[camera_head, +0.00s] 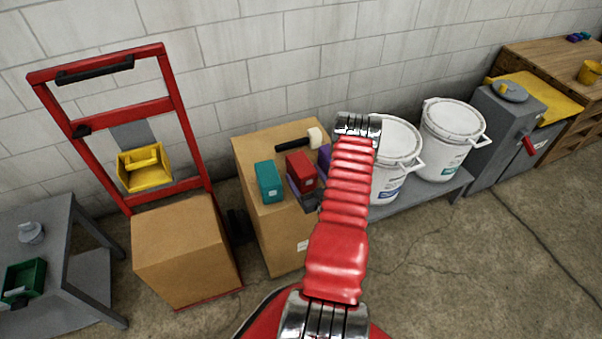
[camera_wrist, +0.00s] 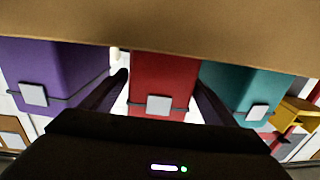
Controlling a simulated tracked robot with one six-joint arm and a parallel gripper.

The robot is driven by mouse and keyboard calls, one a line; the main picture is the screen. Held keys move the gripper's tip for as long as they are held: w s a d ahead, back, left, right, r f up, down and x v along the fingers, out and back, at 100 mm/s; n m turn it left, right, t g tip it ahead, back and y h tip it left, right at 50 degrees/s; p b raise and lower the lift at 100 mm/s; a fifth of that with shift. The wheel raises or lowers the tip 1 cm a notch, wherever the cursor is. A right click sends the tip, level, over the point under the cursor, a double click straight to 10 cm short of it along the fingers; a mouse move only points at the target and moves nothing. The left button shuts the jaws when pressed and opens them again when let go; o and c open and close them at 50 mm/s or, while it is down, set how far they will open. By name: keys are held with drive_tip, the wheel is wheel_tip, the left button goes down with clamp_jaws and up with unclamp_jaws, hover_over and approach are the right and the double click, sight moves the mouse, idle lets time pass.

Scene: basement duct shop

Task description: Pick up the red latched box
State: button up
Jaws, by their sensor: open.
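The red latched box (camera_head: 300,165) stands on a cardboard carton (camera_head: 285,240), between a teal box (camera_head: 268,182) on the left and a purple box (camera_head: 324,157) partly hidden by my arm. In the wrist view the picture is upside down. The red box (camera_wrist: 165,80) shows there with a pale latch, between the two dark fingers of my gripper (camera_wrist: 161,79). The fingers are apart, one on each side of it, with light gaps visible, so I see no firm contact. In the head view my gripper (camera_head: 309,200) is mostly hidden behind my arm, at the red box's near side.
The purple box (camera_wrist: 55,70) and teal box (camera_wrist: 240,85) flank the fingers closely in the wrist view. A mallet (camera_head: 297,141) lies behind the boxes. White buckets (camera_head: 395,160) stand to the right. A red hand truck (camera_head: 190,140) with a carton stands left.

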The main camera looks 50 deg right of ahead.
drive_tip(key=shift+x, duration=1.5)
drive_tip(key=shift+s, duration=0.1)
drive_tip(key=shift+c, duration=0.2)
drive_tip(key=c, duration=1.4)
